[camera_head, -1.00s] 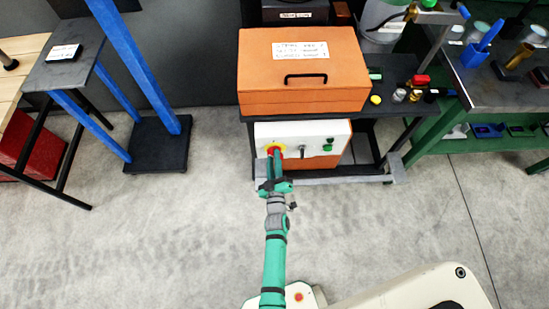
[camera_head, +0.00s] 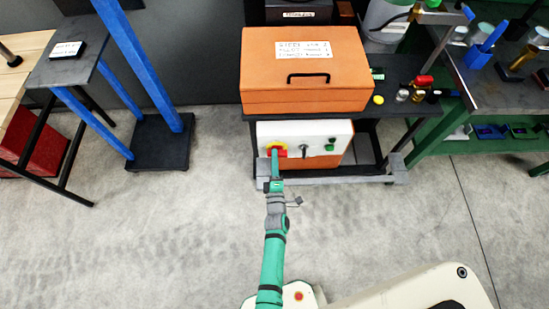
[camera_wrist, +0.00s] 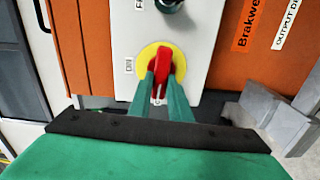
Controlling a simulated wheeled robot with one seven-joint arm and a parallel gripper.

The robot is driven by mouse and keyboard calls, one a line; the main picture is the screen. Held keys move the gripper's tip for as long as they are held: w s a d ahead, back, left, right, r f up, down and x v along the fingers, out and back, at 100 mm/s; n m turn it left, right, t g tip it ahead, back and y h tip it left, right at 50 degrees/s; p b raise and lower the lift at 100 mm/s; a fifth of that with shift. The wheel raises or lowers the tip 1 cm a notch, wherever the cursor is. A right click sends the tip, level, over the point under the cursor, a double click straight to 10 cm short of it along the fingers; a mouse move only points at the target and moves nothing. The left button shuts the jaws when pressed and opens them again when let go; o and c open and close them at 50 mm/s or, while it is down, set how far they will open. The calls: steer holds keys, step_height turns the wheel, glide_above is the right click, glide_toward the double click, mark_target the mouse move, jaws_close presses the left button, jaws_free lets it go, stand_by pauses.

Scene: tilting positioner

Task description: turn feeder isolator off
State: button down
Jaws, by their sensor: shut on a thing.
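The isolator is a red handle (camera_wrist: 160,68) on a round yellow disc (camera_wrist: 178,58), set in a pale panel. In the head view the red handle (camera_head: 281,153) lies sideways across the yellow disc (camera_head: 273,147). An "ON" mark (camera_wrist: 128,65) is beside the disc in the wrist view, and the handle's length does not point at it. A small mark by the handle's lower end is hard to read. My gripper (camera_wrist: 160,88) has its green fingers on both sides of the handle, shut on it. It also shows in the head view (camera_head: 275,158).
A black switch (camera_head: 303,149) and a green button (camera_head: 331,143) sit to the right on the same panel. An orange case (camera_head: 300,95) stands on the bench above. A grey bracket (camera_wrist: 275,117) is close to my gripper's right in the wrist view. The floor in front is clear.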

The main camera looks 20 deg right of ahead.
steer(key=shift+a+n, duration=0.1)
steer(key=shift+n, duration=0.3)
steer(key=c, duration=1.6)
jaws_free()
steer(key=shift+c, duration=0.2)
steer(key=v, duration=1)
steer(key=shift+s, duration=0.35)
